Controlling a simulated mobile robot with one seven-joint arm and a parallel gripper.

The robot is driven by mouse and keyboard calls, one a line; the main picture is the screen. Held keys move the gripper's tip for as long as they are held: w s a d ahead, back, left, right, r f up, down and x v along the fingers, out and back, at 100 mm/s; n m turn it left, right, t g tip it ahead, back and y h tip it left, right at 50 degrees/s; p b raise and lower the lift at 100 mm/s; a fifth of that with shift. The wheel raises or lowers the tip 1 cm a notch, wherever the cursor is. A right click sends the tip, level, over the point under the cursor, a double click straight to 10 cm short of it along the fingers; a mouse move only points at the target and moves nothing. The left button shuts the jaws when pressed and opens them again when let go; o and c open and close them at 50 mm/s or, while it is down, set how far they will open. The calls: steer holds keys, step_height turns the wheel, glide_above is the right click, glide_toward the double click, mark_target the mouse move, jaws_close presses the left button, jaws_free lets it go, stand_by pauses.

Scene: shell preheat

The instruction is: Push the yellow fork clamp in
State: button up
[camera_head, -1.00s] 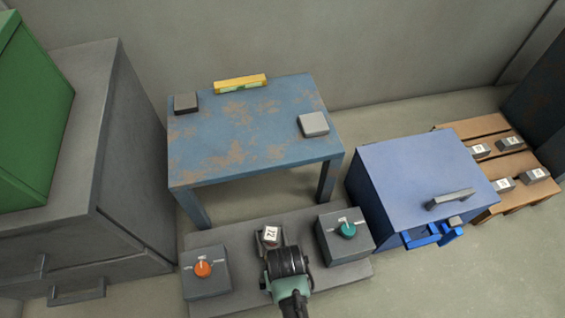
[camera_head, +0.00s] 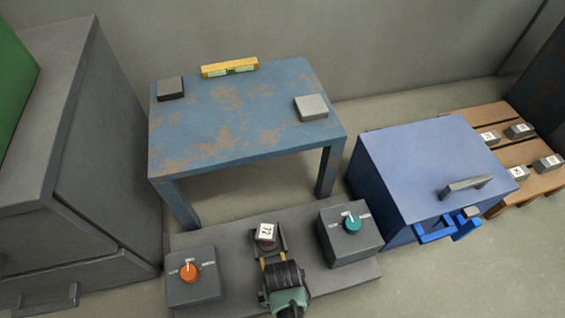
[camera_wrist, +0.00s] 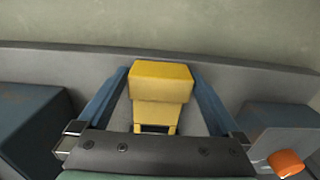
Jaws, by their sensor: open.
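The yellow fork clamp (camera_wrist: 161,82) shows in the wrist view as a block with two short legs and a dark gap between them. My gripper (camera_wrist: 159,70) is open, with one blue finger on each side of the clamp; I cannot tell whether they touch it. In the head view my gripper hides most of the clamp, and only thin yellow strips (camera_head: 263,262) show in front of a numbered block (camera_head: 266,233). The block stands between dark rails on the grey base plate (camera_head: 215,238). How far in the clamp sits is unclear.
A box with an orange knob (camera_head: 188,272) stands left of my gripper, and one with a green knob (camera_head: 351,222) stands right. Behind are a worn blue table (camera_head: 235,115) and a blue cabinet (camera_head: 420,160). A pallet (camera_head: 505,150) holds several numbered blocks.

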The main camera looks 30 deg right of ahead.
jaws_close()
stand_by(0.6)
